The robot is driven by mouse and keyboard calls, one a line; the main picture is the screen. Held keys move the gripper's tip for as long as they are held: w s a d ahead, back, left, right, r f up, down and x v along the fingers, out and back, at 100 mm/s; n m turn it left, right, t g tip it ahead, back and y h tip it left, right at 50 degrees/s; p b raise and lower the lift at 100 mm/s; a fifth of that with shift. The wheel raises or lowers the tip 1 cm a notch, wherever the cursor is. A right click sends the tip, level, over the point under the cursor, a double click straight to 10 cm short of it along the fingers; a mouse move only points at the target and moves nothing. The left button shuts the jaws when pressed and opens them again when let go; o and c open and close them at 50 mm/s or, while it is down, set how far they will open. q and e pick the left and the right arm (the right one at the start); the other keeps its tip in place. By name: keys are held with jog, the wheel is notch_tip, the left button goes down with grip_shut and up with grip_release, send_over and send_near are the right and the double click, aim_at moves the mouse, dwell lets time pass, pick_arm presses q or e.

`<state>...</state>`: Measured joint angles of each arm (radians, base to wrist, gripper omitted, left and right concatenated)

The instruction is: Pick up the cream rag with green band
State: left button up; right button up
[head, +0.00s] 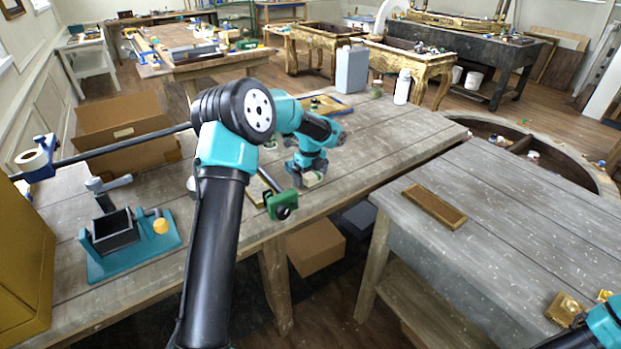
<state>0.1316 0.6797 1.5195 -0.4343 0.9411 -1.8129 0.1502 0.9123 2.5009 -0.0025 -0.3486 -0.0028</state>
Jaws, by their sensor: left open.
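My left arm reaches out over the wooden workbench, and its gripper (309,175) points down close above the bench top. The gripper is open. A small cream patch (313,180) shows right at its fingertips. It may be the cream rag, but the gripper hides most of it and I cannot make out a green band. I cannot tell whether the fingers touch it. Only part of my right arm shows at the bottom right corner, and its gripper is out of the picture.
A green clamp (282,205) sits at the bench's front edge. A blue-framed tray (328,105), a grey canister (351,70) and a white bottle (402,87) stand behind. A teal vise (125,240) and cardboard box (125,130) are left. A second table (510,220) stands right, across a gap.

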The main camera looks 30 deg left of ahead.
aim_at(311, 174)
pick_arm(q)
jog(key=c, duration=1)
jog(key=shift+o, duration=0.2)
jog(key=shift+r, duration=0.1)
notch_tip(311, 174, up, 10)
jog(key=shift+f, duration=0.1)
dwell(0.3)
jog(key=o, duration=0.4)
jog(key=shift+c, duration=1.6)
